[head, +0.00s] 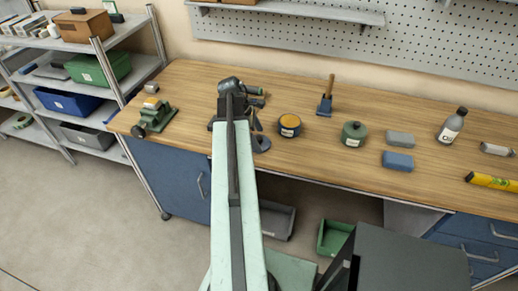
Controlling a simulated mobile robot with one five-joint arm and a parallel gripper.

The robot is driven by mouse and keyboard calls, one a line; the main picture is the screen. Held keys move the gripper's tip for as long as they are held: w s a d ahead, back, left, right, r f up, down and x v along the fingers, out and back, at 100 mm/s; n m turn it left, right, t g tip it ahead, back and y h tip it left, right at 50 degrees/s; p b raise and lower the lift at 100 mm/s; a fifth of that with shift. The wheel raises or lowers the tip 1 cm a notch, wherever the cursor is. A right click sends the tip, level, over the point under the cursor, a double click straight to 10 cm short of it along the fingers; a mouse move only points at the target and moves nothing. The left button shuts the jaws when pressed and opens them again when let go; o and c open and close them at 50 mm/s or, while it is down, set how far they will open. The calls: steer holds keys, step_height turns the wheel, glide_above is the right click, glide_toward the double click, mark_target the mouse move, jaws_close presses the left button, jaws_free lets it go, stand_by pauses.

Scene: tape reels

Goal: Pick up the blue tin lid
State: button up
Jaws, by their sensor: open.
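A flat, round, dark blue-grey disc (262,144), which looks like the blue tin lid, lies on the wooden workbench (330,165) near its front edge. The end of my arm partly covers its left side. My gripper (256,124) is open and points down just behind and above the disc. I cannot tell whether its fingers touch it.
A green vise (155,118) is to the left. To the right are a wooden-handled tool (326,102), a green canister (353,134), grey (399,139) and blue (397,161) blocks, a bottle (451,126) and a yellow tube (492,182). A pegboard (420,60) stands behind.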

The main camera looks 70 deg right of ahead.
steer(key=shift+s+f, duration=0.2)
steer(key=shift+f, duration=0.45)
steer(key=shift+r, duration=0.2)
steer(key=shift+d, duration=0.1)
steer(key=c, duration=1.1)
